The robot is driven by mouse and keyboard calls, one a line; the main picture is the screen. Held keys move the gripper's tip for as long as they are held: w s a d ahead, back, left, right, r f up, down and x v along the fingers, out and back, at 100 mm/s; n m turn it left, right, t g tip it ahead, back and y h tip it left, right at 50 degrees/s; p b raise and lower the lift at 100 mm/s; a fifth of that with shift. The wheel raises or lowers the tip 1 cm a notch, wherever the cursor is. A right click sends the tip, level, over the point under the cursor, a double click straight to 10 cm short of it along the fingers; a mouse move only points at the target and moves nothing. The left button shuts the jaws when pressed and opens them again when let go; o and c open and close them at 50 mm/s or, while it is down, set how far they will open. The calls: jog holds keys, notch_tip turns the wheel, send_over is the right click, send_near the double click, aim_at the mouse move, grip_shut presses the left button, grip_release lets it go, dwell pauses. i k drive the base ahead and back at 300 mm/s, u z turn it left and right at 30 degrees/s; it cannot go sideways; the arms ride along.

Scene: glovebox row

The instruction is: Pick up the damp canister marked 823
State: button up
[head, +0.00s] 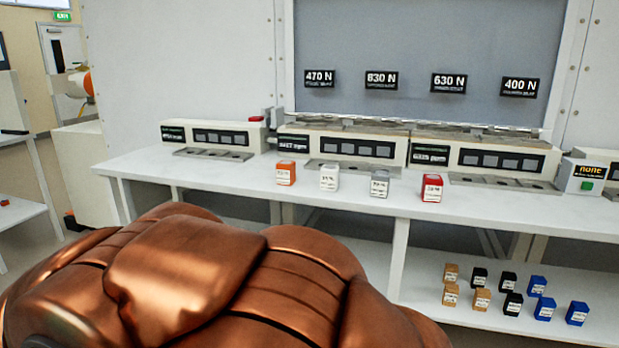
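Several small box-like canisters stand in a row along the front of the white bench: an orange one (286,173), a white one (329,177), a grey one (379,183) and a red one (432,187). Each has a white label, too small to read here, so I cannot tell which is marked 823 or which is damp. More canisters stand on the shelf below, among them a tan one (451,294), a black one (513,304) and a blue one (577,313). My gripper is not in view; a copper-coloured part of my arm fills the lower left.
The white bench (240,180) carries low dispenser-like units with dark panels (345,147) behind the canisters. Signs (382,80) reading 470 N, 830 N, 630 N and 400 N hang on the grey window. A box with a green button (587,178) stands at right.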

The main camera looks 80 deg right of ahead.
aim_at(329, 181)
jog(key=u, duration=0.05)
jog(key=i, duration=1.3)
jog(key=z, duration=1.55)
